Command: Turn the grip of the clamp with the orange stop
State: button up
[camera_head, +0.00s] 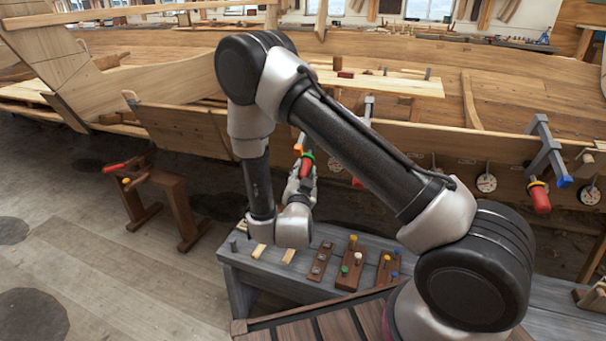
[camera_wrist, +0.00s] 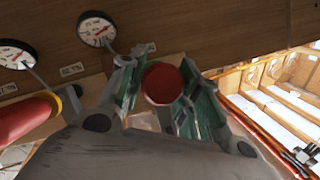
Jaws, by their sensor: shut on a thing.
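The clamp with the orange stop (camera_head: 298,148) is on the hull plank, left of centre in the head view, partly hidden by my arm. Its red grip (camera_head: 306,167) has a green collar. My gripper (camera_head: 303,177) is at this grip from below. In the wrist view the grip's round red end (camera_wrist: 162,84) sits between the two green-padded fingers of my gripper (camera_wrist: 160,93), which are shut on it. The far end of the clamp is hidden in the wrist view.
Another red grip with a yellow collar (camera_wrist: 28,118) lies left in the wrist view, below dial gauges (camera_wrist: 97,30). A blue-stop clamp (camera_head: 546,152) hangs at the right. A grey bench (camera_head: 240,255) with peg blocks (camera_head: 351,265) stands below; a wooden trestle (camera_head: 165,185) stands left.

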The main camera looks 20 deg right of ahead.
jog(key=o, duration=1)
jog(key=shift+o, duration=0.2)
jog(key=v, duration=1.2)
